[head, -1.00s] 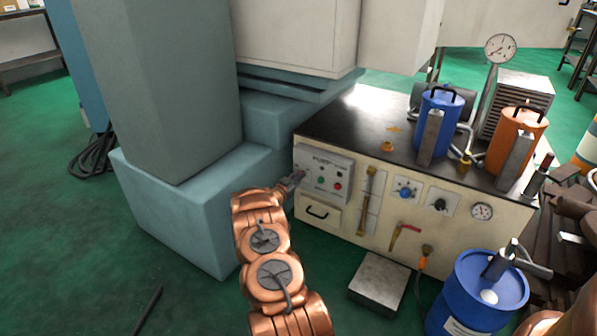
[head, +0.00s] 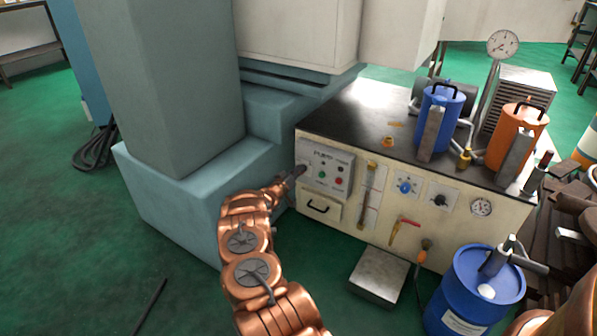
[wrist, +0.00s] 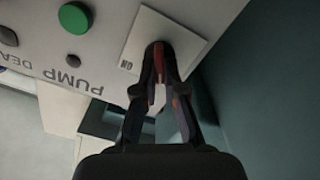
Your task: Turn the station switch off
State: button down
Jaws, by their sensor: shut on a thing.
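The pump control panel (head: 328,168) is on the left of the station's front, with round buttons and lamps. In the wrist view, a white switch plate (wrist: 190,40) marked "ON" sits on the panel, which appears turned round. My gripper (wrist: 160,75) is at this plate, its two dark fingers closed in around a small red switch lever (wrist: 159,62). The fingers hide much of the lever, so I cannot tell its exact setting. In the head view my gripper (head: 296,172) reaches the panel's left edge, and the switch is hidden behind it.
A blue-grey machine base (head: 190,195) stands close on the left of my arm. A drawer handle (head: 318,208) is below the panel. A metal block (head: 379,275) and a blue drum (head: 475,295) stand on the floor to the right. Green floor is open at left.

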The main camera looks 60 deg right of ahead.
dwell(0.4)
jog(key=c, duration=1.3)
grip_release()
jog(key=shift+o, duration=0.2)
jog(key=a, duration=1.2)
jog(key=shift+s, duration=0.25)
jog(key=shift+s+d, duration=0.1)
